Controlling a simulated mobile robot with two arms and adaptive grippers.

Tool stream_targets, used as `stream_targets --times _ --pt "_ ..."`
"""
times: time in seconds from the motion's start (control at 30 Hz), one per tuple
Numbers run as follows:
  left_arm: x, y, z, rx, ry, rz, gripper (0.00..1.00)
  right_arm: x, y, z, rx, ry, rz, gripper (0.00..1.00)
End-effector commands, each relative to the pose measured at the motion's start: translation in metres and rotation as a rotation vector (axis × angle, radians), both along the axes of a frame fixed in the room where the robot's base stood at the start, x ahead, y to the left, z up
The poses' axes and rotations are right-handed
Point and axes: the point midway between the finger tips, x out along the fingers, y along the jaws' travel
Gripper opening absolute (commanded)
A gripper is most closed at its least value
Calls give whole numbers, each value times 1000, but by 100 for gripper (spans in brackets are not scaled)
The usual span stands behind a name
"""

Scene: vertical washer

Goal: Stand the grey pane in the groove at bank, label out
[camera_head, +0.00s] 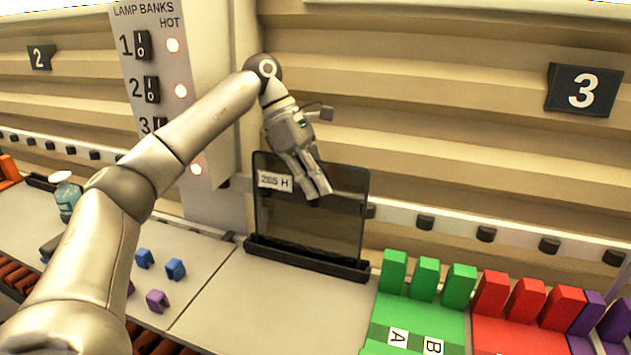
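The grey pane (335,225) is a dark, see-through sheet standing upright in a dark grooved rail (306,259) against the back wall. Its white label (275,181), reading what looks like 265 H, faces me at its upper left. My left gripper (320,196) reaches down over the pane's top edge. Its fingers show in front of the pane's upper part with a narrow gap between them, and they look open. I cannot tell whether they touch the pane. My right gripper is out of view.
A switch panel (150,50) with lit lamps stands behind my arm. Number signs 2 (39,57) and 3 (585,90) hang on the wall. Green (427,279) and red (525,301) blocks stand at right. Small blue clips (175,268) and a spray bottle (66,198) are at left. The front-centre counter is clear.

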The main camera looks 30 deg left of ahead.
Motion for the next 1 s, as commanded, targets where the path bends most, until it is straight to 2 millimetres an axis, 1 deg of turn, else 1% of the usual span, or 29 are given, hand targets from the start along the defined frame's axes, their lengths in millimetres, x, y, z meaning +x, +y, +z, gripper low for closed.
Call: stream_targets --times 0.3,0.33,0.5,0.83,0.93,1.0 --pt "1 0 1 -1 -3 0 0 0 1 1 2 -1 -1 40" --pt "1 0 1 -1 -3 0 8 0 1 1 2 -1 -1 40" --pt "1 0 1 -1 -2 0 29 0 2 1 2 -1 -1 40" --pt "0 0 -1 1 3 1 30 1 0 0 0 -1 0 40" --pt "1 0 7 1 0 0 30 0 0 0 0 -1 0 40" --pt "1 0 19 -1 -3 1 30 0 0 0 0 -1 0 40"
